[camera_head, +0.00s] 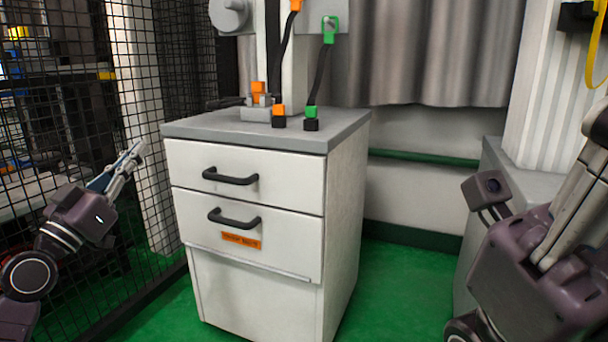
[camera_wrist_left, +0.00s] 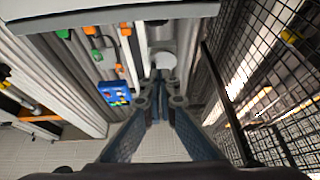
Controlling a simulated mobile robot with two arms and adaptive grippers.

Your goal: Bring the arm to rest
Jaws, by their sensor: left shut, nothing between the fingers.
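My left gripper (camera_head: 134,158) is at the left in the head view, left of the white drawer cabinet and clear of it. Its fingers point up and to the right, close to the black mesh fence. In the left wrist view the two blue-grey fingers (camera_wrist_left: 157,100) come together at their tips. They are shut with nothing between them. My right arm stands at the right edge of the head view, partly cut off by the frame. Its fingertips cannot be made out, so its jaw state is unclear.
The white drawer cabinet (camera_head: 246,200) with two black handles stands in the middle, a column with orange and green connectors (camera_head: 330,30) on its grey top. The mesh fence (camera_head: 75,110) runs along the left. Green floor (camera_head: 395,285) is clear right of the cabinet.

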